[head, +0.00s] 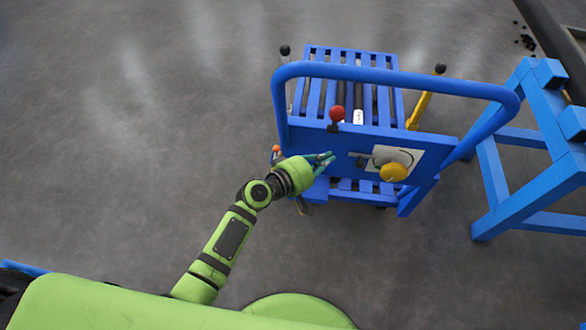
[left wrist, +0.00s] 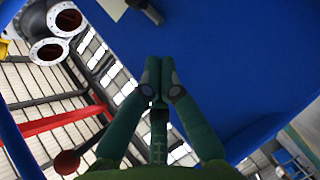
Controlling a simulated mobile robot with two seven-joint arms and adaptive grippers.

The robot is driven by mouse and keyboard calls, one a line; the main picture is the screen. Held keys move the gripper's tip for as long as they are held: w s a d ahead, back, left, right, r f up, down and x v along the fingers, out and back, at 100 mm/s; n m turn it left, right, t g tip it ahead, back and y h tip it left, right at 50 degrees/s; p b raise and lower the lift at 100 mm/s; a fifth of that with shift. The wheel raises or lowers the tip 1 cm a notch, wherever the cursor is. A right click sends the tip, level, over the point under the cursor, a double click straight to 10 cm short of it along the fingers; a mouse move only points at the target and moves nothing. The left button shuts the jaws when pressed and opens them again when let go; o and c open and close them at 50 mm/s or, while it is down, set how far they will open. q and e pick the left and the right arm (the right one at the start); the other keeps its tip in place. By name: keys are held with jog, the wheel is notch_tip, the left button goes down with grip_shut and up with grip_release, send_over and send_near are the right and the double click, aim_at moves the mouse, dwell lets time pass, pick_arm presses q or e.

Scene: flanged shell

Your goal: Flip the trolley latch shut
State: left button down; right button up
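The blue trolley (head: 440,150) stands ahead of me with its upright front panel facing me. On the panel are a white plate (head: 408,156) with a yellow round knob (head: 393,172) and a small grey bar (head: 358,156) to its left. I cannot tell for sure which fitting is the latch. A lever with a red ball (head: 337,114) rises at the panel's top edge. My left gripper (head: 326,160) is at the panel's left part, left of the grey bar. In the left wrist view its fingertips (left wrist: 160,82) are together in front of the blue panel (left wrist: 225,55), with nothing seen between them. My right gripper is out of view.
The trolley's blue tube handle (head: 400,75) arches over the panel. A yellow lever (head: 419,108) and a black-knobbed lever (head: 285,50) stand beside the slatted deck (head: 316,95). A blue stand (head: 545,140) is close on the right. The floor to the left is clear.

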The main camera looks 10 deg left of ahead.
pick_arm(q)
jog(key=shift+s+d+v, duration=0.2)
jog(key=shift+d+v, duration=0.05)
jog(key=shift+v, duration=3.7)
jog(key=s+a+f+m+g+y+p, duration=0.1)
jog(key=s+a+f+g+y+p, duration=0.15)
jog(key=s+a+f, duration=0.6)
jog(key=s+a+f+m+g+y+p, duration=0.1)
jog(key=s+f+g+y+p, duration=0.2)
jog(key=f, duration=1)
jog(key=s+a+f+m+g+y+p, duration=0.1)
jog(key=s+a+f+m, duration=0.1)
jog(key=s, duration=0.6)
jog(key=s+a+f+m+g+y+p, duration=0.1)
jog(key=s+a+f+m+g+y, duration=0.1)
jog(key=s, duration=0.7)
jog(key=s+a+f+m+g+y+p, duration=0.1)
jog(key=s+a+f+m, duration=0.1)
jog(key=s+a+f, duration=0.2)
jog(key=s+f, duration=0.2)
jog(key=s, duration=0.2)
jog(key=shift+s+a+m+y, duration=0.15)
jog(key=shift+s+m+y, duration=0.15)
jog(key=shift+s+y, duration=0.1)
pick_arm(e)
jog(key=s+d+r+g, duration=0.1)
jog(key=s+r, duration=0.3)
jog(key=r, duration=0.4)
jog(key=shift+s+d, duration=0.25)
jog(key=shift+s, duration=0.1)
